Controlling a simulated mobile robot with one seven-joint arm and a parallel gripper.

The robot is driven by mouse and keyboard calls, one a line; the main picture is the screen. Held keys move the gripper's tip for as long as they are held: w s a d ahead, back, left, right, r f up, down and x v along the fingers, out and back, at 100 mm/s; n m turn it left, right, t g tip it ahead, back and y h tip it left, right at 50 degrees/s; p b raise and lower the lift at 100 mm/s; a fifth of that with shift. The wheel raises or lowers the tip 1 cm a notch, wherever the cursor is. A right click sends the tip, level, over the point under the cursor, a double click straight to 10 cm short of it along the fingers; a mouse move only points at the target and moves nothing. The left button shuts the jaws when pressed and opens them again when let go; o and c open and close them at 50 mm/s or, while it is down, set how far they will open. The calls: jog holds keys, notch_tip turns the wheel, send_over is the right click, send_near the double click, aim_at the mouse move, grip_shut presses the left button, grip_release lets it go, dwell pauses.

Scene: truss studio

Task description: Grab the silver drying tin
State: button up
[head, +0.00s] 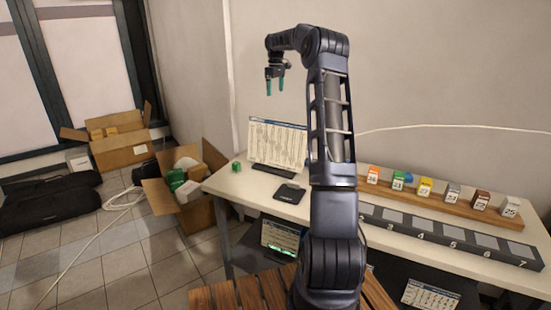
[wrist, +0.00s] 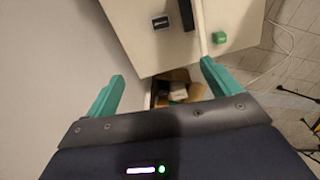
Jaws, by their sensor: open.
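A row of small coloured tins with white number labels stands on a wooden riser at the back right of the desk in the head view. The grey one, the silver tin (head: 452,193), stands between the yellow tin (head: 425,187) and the brown tin (head: 480,200). My gripper (head: 275,88) is raised above the left end of the desk, fingers pointing down, far left of the silver tin. In the wrist view my gripper (wrist: 162,73) is open with nothing between its teal fingers. The silver tin does not show in the wrist view.
The riser (head: 400,196) also holds an orange tin (head: 373,175), a green tin (head: 398,180) and a white tin (head: 510,206). A dark numbered strip (head: 455,237) lies in front.

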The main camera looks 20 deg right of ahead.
notch_tip(320, 180, down, 29)
jog(key=shift+r, duration=0.2)
jog(key=shift+s+f, duration=0.15)
jog(key=shift+f, duration=1.3)
jog(key=shift+s+f, duration=0.1)
jog(key=shift+f, duration=1.35)
jog(key=c, duration=1.1)
